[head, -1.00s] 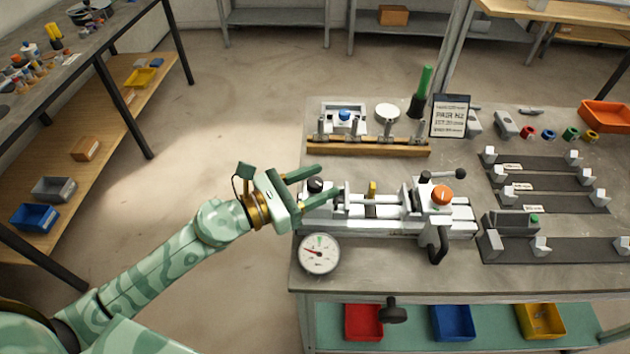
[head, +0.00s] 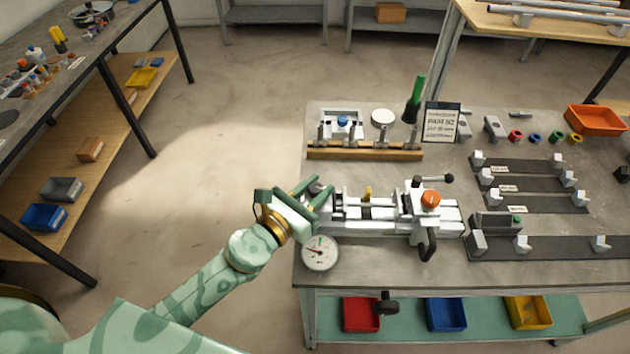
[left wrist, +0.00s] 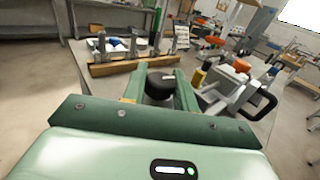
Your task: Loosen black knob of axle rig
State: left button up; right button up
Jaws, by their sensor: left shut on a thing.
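The axle rig (head: 385,213) is a white and grey fixture on the workbench, with an orange knob (head: 430,199) toward its right end. The black knob (left wrist: 160,86) sits at the rig's left end. In the left wrist view it stands between the two green fingers. My left gripper (head: 318,191) is at the left end of the rig, shut on the black knob. In the head view the fingers hide most of the knob. The rig also shows at the right in the left wrist view (left wrist: 232,88). My right gripper is not in view.
A round dial gauge (head: 320,252) lies close in front of my left gripper. Behind the rig stand a wooden rack (head: 365,152) with upright metal pins and a sign (head: 440,121). A black handle (head: 428,243) juts from the rig's front. Dark rails fill the right side.

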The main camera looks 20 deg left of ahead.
pick_arm(q)
jog(key=shift+r+n+t+y+p, duration=0.1)
jog(key=shift+n+t+y+p, duration=0.4)
jog(key=shift+n+y, duration=0.85)
jog(key=shift+y, duration=0.45)
jog(key=o, duration=0.9)
jog(key=shift+o, duration=0.2)
jog(key=s+a+b, duration=0.3)
jog(key=s+b, duration=0.1)
jog(key=s, duration=1.2)
jog(key=shift+a, duration=0.15)
